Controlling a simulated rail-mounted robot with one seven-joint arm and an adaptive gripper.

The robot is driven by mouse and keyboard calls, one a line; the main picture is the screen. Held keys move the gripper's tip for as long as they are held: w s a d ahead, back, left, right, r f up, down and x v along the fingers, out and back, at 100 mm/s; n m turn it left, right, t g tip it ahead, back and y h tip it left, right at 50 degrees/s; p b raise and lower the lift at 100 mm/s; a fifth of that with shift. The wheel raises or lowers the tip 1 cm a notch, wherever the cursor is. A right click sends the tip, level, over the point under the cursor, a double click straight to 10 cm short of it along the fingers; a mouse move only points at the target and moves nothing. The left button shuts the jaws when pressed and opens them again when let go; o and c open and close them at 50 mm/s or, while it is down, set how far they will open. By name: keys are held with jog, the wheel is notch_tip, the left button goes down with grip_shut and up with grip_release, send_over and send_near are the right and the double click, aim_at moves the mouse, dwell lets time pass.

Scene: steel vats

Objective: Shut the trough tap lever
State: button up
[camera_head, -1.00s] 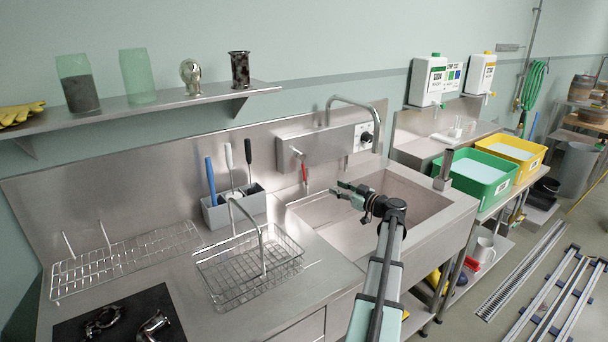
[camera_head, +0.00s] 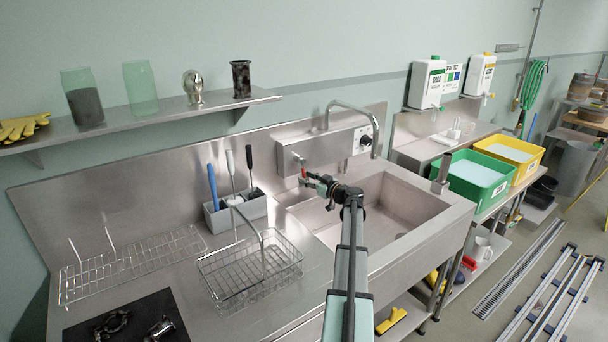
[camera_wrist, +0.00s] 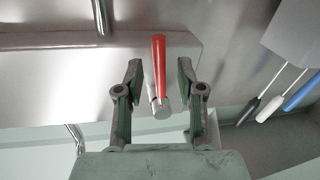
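The tap lever is a small red handle (camera_head: 304,173) below the left end of the steel tap housing (camera_head: 326,148) on the trough's back wall. In the wrist view the lever (camera_wrist: 158,62) runs up from a round metal pivot (camera_wrist: 161,108). My gripper (camera_head: 313,181) is at the lever, over the trough's (camera_head: 400,200) back left. In the wrist view its two fingers stand open on either side of the lever, with a visible gap on each side. Contact with the lever cannot be seen.
A curved spout (camera_head: 352,108) rises over the housing. A grey holder (camera_head: 221,219) with several brushes stands left of the trough; their handles show at the wrist view's right. A wire basket (camera_head: 249,270) sits on the counter in front.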

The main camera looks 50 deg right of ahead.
jog(key=shift+w, duration=1.05)
grip_shut()
jog(key=shift+d+f+b, duration=0.15)
jog(key=shift+f+b, duration=0.1)
jog(key=shift+b, duration=0.85)
jog(key=shift+d+n+b, duration=0.1)
jog(key=shift+n+b, duration=0.2)
jog(key=shift+b, duration=0.8)
jog(key=shift+r, duration=0.35)
